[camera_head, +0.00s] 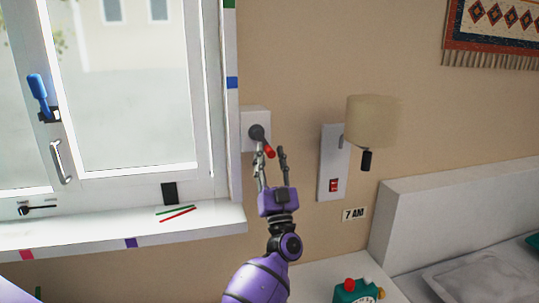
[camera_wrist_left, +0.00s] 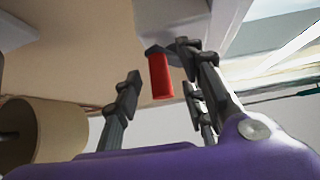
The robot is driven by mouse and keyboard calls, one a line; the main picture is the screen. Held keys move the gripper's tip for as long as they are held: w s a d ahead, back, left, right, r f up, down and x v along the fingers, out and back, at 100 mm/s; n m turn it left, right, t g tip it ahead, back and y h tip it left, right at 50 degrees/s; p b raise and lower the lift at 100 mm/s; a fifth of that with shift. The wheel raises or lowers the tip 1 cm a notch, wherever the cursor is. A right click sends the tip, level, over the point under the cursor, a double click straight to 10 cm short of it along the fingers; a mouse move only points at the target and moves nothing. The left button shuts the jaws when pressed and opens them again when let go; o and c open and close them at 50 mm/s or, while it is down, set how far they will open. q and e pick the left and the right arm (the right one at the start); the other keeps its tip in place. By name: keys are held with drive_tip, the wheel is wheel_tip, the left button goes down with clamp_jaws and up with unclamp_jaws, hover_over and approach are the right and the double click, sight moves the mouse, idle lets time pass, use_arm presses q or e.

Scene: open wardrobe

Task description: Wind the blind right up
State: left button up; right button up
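The blind's winder is a white wall box (camera_head: 257,118) beside the window, with a dark round hub and a crank with a red handle (camera_head: 268,149). My left gripper (camera_head: 271,154) points up at it, fingers apart. In the left wrist view, the red handle (camera_wrist_left: 161,77) shows between the open fingers, closer to the right-hand finger. A gap shows to the left-hand finger; I cannot tell whether the right-hand one touches. The blind itself does not show; the window glass (camera_head: 135,110) in view is uncovered. My right gripper is not in view.
A wall lamp (camera_head: 372,122) and a plate with a red switch (camera_head: 333,186) are right of the winder. The window sill (camera_head: 110,230) lies to the left. A green clock (camera_head: 357,291) stands on the white bedside surface (camera_head: 315,280) below.

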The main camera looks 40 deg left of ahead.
use_arm(q)
drive_tip(key=shift+w+a+r, duration=0.1)
drive_tip(key=shift+w, duration=0.05)
drive_tip(key=shift+c, duration=0.3)
clamp_jaws()
drive_tip(key=shift+n, duration=0.3)
